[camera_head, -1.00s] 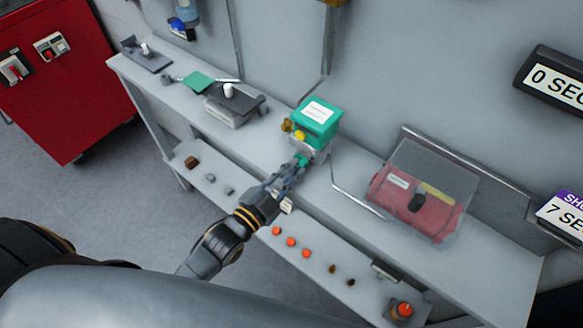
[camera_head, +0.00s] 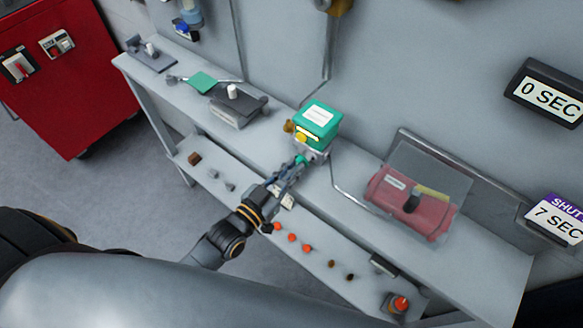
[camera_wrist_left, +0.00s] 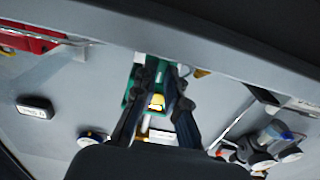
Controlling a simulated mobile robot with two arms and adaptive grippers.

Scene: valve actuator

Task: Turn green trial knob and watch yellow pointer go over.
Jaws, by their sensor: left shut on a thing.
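The green valve actuator box (camera_head: 318,119) with a white label stands on the bench, and it also shows in the left wrist view (camera_wrist_left: 130,94). A yellow pointer part (camera_head: 301,139) shows on its near side; the left wrist view shows a yellow piece (camera_wrist_left: 156,102) between my fingers. The green trial knob (camera_head: 300,160) is low on the front of the unit, mostly hidden by my fingertips. My left gripper (camera_head: 296,166) is shut on the knob, reaching in from the lower left. My right gripper is out of view.
A red lockout-like box under a clear cover (camera_head: 412,203) stands to the right. A grey block with a white knob (camera_head: 236,103) is to the left. A lower shelf holds several orange-red caps (camera_head: 292,238). A "0 SEC" display (camera_head: 548,94) hangs on the wall.

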